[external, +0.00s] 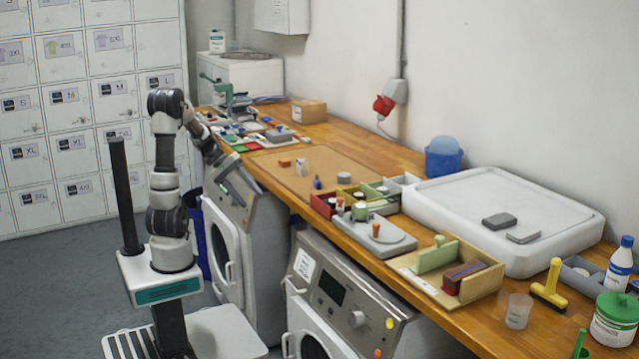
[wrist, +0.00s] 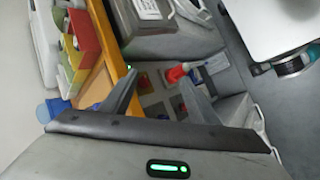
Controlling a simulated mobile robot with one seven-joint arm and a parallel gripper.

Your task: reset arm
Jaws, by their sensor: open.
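My gripper (external: 222,164) is at the end of my bent arm in the external view, near the top of the left washing machine (external: 250,225) and the bench's front edge. In the wrist view the two fingers of my gripper (wrist: 160,92) stand apart with nothing held between them. A small red item (wrist: 177,73) shows beyond the fingertips, apart from them as far as I can tell. The exact gap between my gripper and the machine is unclear in the external view.
The wooden bench (external: 385,158) carries a brown board (external: 318,186), coloured bins (external: 325,203), a large white tray (external: 440,215) and a blue tub (external: 443,160). A second washing machine (external: 345,290) stands under it. Lockers (external: 75,100) line the back left. Grey floor (external: 60,285) is clear at left.

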